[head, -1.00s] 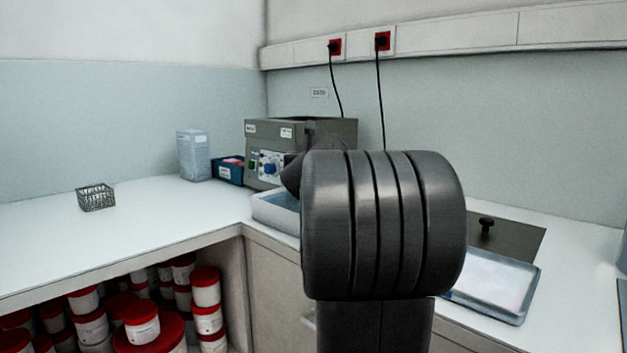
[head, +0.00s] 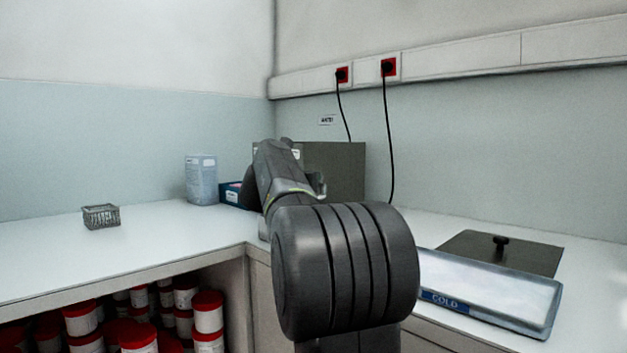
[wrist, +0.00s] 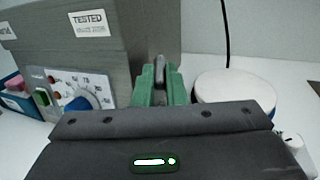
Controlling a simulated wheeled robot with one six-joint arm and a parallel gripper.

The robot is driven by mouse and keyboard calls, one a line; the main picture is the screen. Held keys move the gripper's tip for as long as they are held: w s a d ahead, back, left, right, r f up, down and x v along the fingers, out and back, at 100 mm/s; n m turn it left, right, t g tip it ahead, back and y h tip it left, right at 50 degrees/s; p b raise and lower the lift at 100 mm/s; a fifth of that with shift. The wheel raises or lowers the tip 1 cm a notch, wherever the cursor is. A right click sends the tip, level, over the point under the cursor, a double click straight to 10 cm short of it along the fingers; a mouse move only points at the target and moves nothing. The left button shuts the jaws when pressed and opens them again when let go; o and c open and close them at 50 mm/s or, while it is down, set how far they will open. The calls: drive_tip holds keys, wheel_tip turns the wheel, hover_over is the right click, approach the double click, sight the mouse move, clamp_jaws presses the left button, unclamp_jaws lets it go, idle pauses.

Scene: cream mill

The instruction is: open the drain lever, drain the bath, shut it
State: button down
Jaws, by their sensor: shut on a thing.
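The bath is a grey box (head: 338,168), partly hidden behind my arm in the head view. In the wrist view its grey side (wrist: 85,50) carries a TESTED label and a panel with a blue knob (wrist: 82,103) and a green switch. My gripper (wrist: 158,85) shows green fingers in the wrist view, beside the bath's panel. They are shut on a narrow grey upright piece, apparently the drain lever (wrist: 159,70). Its lower part is hidden, so I cannot tell whether it is open. My gripper is hidden in the head view.
A round white lidded thing (wrist: 237,88) with a blue side stands right of my fingers. A tray marked COLD (head: 490,287) and a dark plate with a knob (head: 500,244) lie to the right. A wire basket (head: 101,216) stands on the clear left counter.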

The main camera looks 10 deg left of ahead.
drive_tip(key=shift+w+a+f+m+g+h+p, duration=0.1)
drive_tip(key=shift+a+m+g+h+p, duration=0.2)
drive_tip(key=shift+m+h+p, duration=0.35)
drive_tip(key=shift+w+a+f+m+g+h+p, duration=0.1)
drive_tip(key=shift+a+m+g+h+p, duration=0.3)
drive_tip(key=shift+h, duration=0.55)
drive_tip(key=shift+d, duration=0.1)
drive_tip(key=c, duration=1.5)
unclamp_jaws()
drive_tip(key=shift+s+r, duration=0.1)
drive_tip(key=shift+r, duration=0.1)
drive_tip(key=shift+d+b, duration=0.1)
drive_tip(key=shift+b, duration=0.25)
